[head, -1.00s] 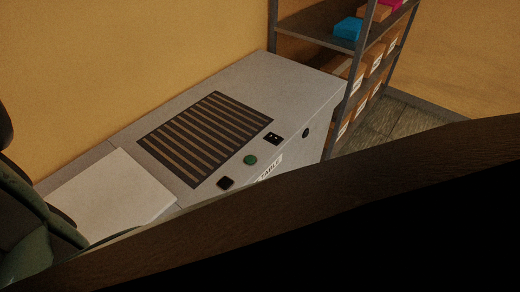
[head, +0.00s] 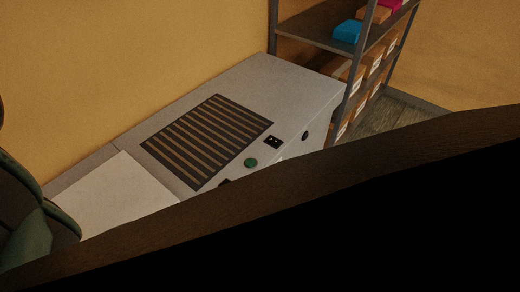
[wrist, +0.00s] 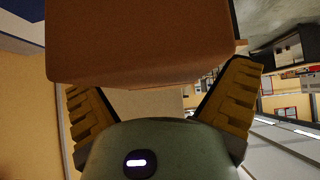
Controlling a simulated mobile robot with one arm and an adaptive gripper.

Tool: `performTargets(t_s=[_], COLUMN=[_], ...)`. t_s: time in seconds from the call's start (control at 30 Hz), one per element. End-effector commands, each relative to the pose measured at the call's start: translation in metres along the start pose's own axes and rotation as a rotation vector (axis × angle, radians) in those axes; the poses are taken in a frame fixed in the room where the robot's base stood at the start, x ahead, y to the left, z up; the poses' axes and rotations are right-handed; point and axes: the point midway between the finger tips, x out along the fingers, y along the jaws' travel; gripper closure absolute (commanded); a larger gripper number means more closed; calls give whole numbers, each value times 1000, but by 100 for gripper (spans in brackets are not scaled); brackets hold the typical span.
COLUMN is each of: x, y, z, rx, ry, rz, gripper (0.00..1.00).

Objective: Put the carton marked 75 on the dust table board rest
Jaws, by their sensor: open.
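In the wrist view a plain brown carton (wrist: 140,40) fills the top middle, very close, ahead of my gripper (wrist: 165,100). The ridged fingers are spread apart, one to each side below the carton. I cannot tell whether they touch it, and no number shows on the visible faces. In the head view the dust table (head: 290,85) is a pale grey cabinet against the wall, with a dark slatted grille (head: 207,140) and a green button (head: 250,162). A bare pale panel (head: 112,197) adjoins it at the left. I cannot tell which part is the board rest.
A dark brown surface (head: 330,160) with a black area below it blocks the lower right of the head view. A metal shelf rack (head: 320,38) at the back right holds several brown cartons and a blue item (head: 348,31). The table top is clear.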

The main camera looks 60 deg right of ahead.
Motion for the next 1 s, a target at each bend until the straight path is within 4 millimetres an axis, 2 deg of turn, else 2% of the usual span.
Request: performTargets(t_s=[0.07,0.8,1.0], x=[0,0,0], y=[0,0,0], z=[0,1,0], rx=[0,2,2], ry=[0,-1,1], rz=[-1,0,0], gripper=[4,80,80])
